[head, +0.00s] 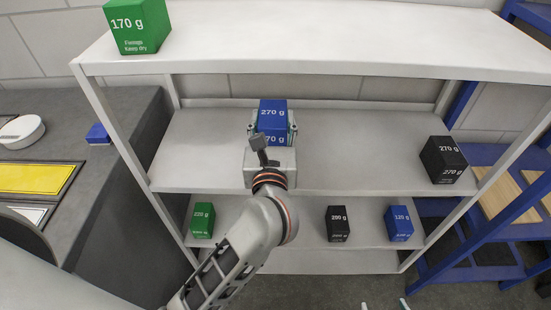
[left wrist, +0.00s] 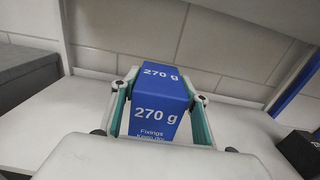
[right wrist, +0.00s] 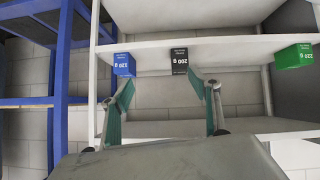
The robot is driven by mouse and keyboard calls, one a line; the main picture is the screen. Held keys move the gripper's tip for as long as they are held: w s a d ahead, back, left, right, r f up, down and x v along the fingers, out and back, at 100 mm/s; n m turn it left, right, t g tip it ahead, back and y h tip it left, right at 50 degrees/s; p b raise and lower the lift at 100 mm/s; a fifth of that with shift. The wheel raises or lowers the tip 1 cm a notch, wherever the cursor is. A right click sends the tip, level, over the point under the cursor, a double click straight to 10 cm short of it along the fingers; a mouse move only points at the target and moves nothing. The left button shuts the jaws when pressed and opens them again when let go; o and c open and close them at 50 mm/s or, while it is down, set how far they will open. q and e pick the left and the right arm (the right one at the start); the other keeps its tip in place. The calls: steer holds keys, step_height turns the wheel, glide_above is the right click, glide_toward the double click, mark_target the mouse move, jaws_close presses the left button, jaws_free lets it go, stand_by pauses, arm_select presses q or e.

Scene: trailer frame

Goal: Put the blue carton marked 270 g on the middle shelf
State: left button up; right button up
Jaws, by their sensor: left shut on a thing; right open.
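The blue carton marked 270 g (head: 272,113) is at the middle shelf (head: 215,150), left of its centre. My left gripper (head: 272,132) is shut on it from the front; the left wrist view shows the carton (left wrist: 158,105) upright between the two fingers (left wrist: 160,110). The carton's base is hidden, so I cannot tell whether it touches the shelf.
A black 270 g carton (head: 444,160) stands at the middle shelf's right end. The lower shelf (head: 270,220) holds a green 220 g carton (head: 203,221), a black 200 g one (head: 338,224) and a blue 120 g one (head: 399,223). A green 170 g carton (head: 138,25) stands on top.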

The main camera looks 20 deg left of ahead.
arm_select(q)
step_height(320, 180, down, 6)
steer(key=b, duration=0.3)
steer(key=shift+r, duration=0.2)
steer(key=shift+f+b, duration=0.3)
steer(key=shift+b, duration=0.1)
steer(key=shift+f+b, duration=0.2)
steer(key=shift+b, duration=0.15)
step_height(320, 180, down, 3)
steer(key=shift+r+b, duration=0.2)
steer(key=shift+b, duration=0.65)
steer(key=shift+f+b, duration=0.45)
steer(key=shift+f, duration=0.45)
steer(key=shift+r, duration=0.35)
steer(key=shift+f, duration=0.1)
arm_select(e)
steer(key=f, duration=0.1)
steer(key=w+f, duration=0.1)
steer(key=f, duration=0.1)
steer(key=shift+a+f+n, duration=0.1)
steer(key=shift+f+n, duration=0.1)
steer(key=shift+n, duration=0.1)
